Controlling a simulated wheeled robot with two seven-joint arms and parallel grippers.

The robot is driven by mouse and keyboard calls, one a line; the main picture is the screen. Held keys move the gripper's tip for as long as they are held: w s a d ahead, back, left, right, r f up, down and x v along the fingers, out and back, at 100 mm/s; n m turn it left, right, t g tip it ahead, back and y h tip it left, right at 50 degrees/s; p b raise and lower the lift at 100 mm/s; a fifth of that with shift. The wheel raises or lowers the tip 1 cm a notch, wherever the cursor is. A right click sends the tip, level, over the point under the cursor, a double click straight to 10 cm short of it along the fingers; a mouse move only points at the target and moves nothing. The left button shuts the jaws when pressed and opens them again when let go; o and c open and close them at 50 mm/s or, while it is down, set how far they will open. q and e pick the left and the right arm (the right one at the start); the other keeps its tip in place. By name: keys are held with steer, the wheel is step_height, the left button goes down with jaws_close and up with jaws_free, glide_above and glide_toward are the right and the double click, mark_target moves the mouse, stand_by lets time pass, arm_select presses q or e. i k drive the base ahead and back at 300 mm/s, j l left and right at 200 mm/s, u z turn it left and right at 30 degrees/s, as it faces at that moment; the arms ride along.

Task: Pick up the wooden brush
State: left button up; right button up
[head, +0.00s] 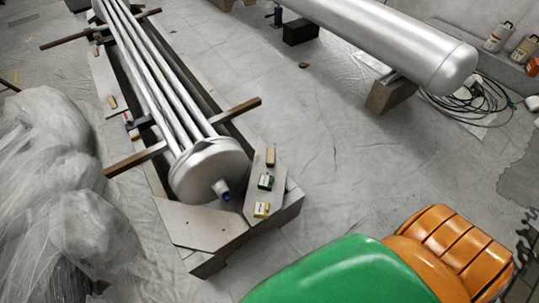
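No brush can be made out with certainty. A small brown wooden piece (270,156) lies on the right ledge of the long stand, beside the end of the steel tube bundle. Another small tan piece (112,102) lies on the stand's left ledge, farther back. Both are too small to tell whether either is the wooden brush. Neither of my grippers shows in the head view.
The stand (215,235) holds the tube bundle (210,168); wooden bars stick out sideways. Plastic-wrapped bulk (60,200) is left, a steel cylinder (390,45) back right, a green-orange shape (350,275) front right. Middle floor is clear.

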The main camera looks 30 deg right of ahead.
mark_target(271, 153)
steer(key=l+u, duration=0.25)
steer(key=l, duration=0.2)
steer(key=l+u, duration=0.2)
steer(key=l, duration=0.3)
steer(key=k+l+u, duration=0.1)
steer(key=l+u, duration=0.15)
steer(key=l, duration=0.2)
steer(key=k+l+u, duration=0.1)
steer(key=l+u, duration=0.15)
steer(key=l, duration=0.15)
steer(key=k+l+u, duration=0.2)
steer(key=l, duration=0.25)
